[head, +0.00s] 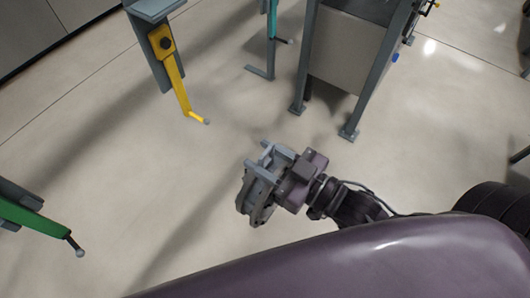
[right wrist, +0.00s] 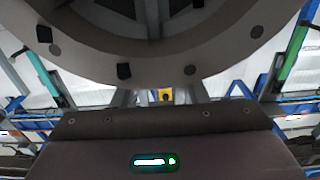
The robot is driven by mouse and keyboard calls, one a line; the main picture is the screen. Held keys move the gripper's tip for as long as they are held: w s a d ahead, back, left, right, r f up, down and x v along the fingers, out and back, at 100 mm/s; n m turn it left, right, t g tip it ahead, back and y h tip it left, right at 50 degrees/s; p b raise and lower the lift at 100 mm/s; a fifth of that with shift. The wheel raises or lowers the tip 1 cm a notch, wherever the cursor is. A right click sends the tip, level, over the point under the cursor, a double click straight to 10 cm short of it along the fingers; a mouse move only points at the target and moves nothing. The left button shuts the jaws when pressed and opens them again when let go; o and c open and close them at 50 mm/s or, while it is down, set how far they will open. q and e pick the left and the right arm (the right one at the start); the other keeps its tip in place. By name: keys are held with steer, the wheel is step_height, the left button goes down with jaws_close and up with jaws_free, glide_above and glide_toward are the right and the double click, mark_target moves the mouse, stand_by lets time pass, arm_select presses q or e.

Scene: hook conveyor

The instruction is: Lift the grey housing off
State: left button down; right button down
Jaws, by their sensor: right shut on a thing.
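The grey housing (head: 257,196) is a round metal part held in my right gripper (head: 268,164), low in the middle of the head view. My right gripper is shut on it. In the right wrist view the housing (right wrist: 150,55) fills the top as a large ring with dark holes. It hangs free of the hooks in the head view. The yellow hook (head: 181,90) is up and left of it, its bent tip bare. The green hook (head: 45,224) is at the left edge, also bare. My left gripper is not in view.
A grey metal stand (head: 352,45) with legs on the floor stands at the top centre. A teal hook (head: 270,40) hangs beside it. Open floor (head: 130,180) lies between the green and yellow hooks.

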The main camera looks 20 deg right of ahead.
steer(key=p+v, duration=0.7)
steer(key=v, duration=0.6)
steer(key=shift+s+r+p, duration=0.15)
steer(key=shift+s+p, duration=0.05)
steer(key=shift+p, duration=0.1)
stand_by(1.2)
steer(key=shift+w+d, duration=0.1)
